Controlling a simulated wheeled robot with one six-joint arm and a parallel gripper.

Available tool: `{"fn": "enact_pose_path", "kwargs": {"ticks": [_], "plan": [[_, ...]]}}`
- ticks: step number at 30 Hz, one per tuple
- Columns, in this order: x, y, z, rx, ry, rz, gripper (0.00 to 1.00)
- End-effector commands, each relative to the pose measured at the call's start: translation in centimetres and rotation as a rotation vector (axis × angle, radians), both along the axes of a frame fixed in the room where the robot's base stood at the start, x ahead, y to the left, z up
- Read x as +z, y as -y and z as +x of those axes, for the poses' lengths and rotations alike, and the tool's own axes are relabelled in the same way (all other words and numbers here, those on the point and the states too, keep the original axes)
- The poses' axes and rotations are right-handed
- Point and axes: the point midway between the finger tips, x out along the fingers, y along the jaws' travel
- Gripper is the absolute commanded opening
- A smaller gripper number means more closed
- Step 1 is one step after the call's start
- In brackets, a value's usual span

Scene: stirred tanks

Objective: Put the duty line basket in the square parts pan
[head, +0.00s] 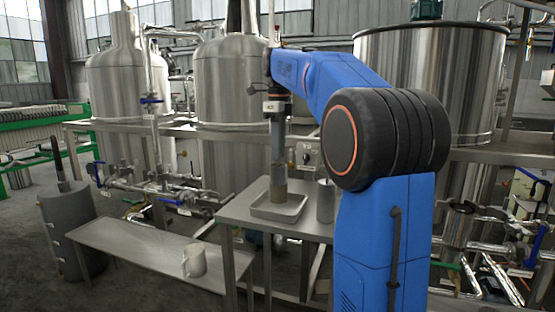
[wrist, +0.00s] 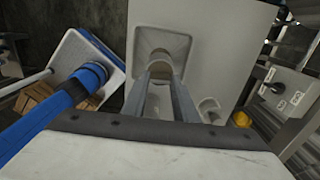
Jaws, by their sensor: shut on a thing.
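The square parts pan (head: 274,216) is a shallow grey tray on the small steel table. It also shows in the wrist view (wrist: 139,40), beyond my fingers. My gripper (head: 278,172) points straight down over the pan and is shut on the duty line basket (head: 278,192), a narrow upright cylinder. The basket's lower end is within the pan's outline in the head view; I cannot tell whether it touches the pan floor.
A grey cylindrical canister (head: 325,201) stands on the table just right of the pan. Large steel tanks (head: 232,90), pipes and valves stand behind. A dark grey drum (head: 72,232) stands at far left.

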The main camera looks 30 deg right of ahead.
Motion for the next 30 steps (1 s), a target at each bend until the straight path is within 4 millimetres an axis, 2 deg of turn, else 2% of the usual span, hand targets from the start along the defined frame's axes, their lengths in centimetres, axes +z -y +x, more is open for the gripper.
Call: {"fn": "enact_pose_path", "kwargs": {"ticks": [3,6,19,20,21,30], "plan": [[-1.7,0.0,-0.1,0.000,-0.001,0.000,0.00],[-2.5,0.0,-0.1,0.000,0.000,0.000,0.00],[-3.0,0.0,0.0,0.000,0.001,-0.001,0.00],[-2.9,0.0,0.0,0.000,0.001,-0.001,0.33],[-2.9,0.0,0.0,0.000,0.001,-0.001,0.43],[-2.9,0.0,0.0,0.000,0.000,0.000,0.45]]}}
